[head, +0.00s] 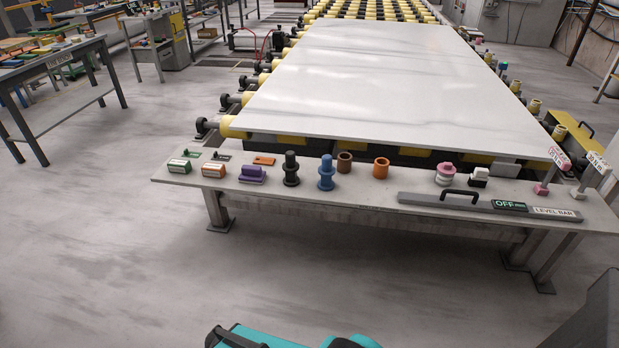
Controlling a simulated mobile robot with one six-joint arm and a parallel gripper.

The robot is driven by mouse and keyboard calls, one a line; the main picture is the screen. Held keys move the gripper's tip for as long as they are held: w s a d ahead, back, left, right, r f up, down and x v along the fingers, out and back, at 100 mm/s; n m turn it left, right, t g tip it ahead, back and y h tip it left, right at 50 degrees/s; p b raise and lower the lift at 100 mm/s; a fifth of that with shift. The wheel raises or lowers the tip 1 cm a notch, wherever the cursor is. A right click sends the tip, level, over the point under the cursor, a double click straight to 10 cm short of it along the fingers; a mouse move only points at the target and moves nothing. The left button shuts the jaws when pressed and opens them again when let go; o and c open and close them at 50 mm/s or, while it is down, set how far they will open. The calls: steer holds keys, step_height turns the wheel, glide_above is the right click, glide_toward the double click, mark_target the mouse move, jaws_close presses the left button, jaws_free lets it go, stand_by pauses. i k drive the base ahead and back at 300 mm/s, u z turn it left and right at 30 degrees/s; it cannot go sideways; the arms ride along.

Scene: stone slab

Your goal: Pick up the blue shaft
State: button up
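The blue shaft (326,172) stands upright on the front ledge of the stone slab table, a little left of the ledge's middle. It has a flange partway up and a wider base. A black shaft (291,169) of similar shape stands to its left, with a small gap between them. A brown ring (344,162) stands close behind it on the right. My gripper is not in view.
The ledge (350,195) also holds an orange ring (381,168), a purple block (252,175), labelled boxes (214,169), a pink and white stack (445,174) and a level bar (490,206). The white slab (390,80) rises behind. Floor (280,270) before the ledge is clear.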

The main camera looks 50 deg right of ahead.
mark_target(326, 170)
steer(key=u, duration=0.9)
steer(key=i, duration=1.4)
steer(key=z, duration=3.3)
steer(key=i, duration=0.1)
steer(key=u, duration=1.6)
